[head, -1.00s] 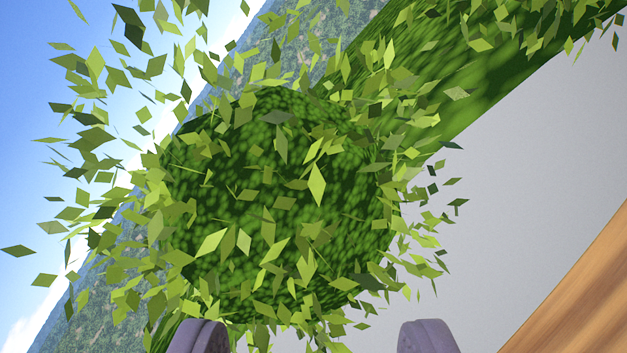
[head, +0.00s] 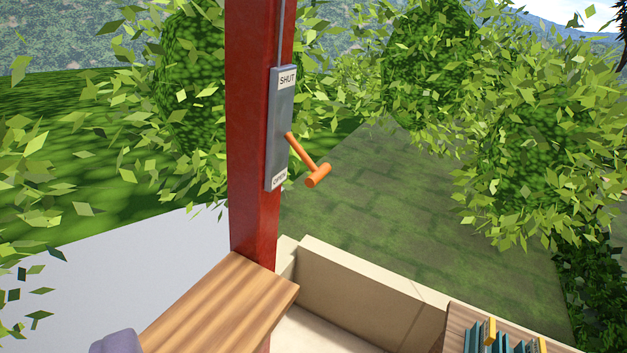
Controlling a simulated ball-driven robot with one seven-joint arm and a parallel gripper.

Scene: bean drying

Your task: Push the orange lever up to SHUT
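The orange lever (head: 309,160) sticks out from a grey plate (head: 281,125) on a red post (head: 254,130) in the upper middle of the head view. The plate has a SHUT label (head: 287,79) at its top and an OPEN label (head: 279,180) at its bottom. The lever slants down to the right, with its T-shaped end beside the OPEN label. Of my gripper, one purple-grey fingertip (head: 115,342) shows at the bottom left edge, apart from the lever and well below it. The other finger is out of view.
A wooden surface (head: 220,305) lies in front of the post's foot. A low cream wall (head: 360,285) runs to its right. A wooden rack with teal and yellow items (head: 490,338) is at the bottom right. Leafy bushes (head: 530,140) stand behind. The space around the lever looks clear.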

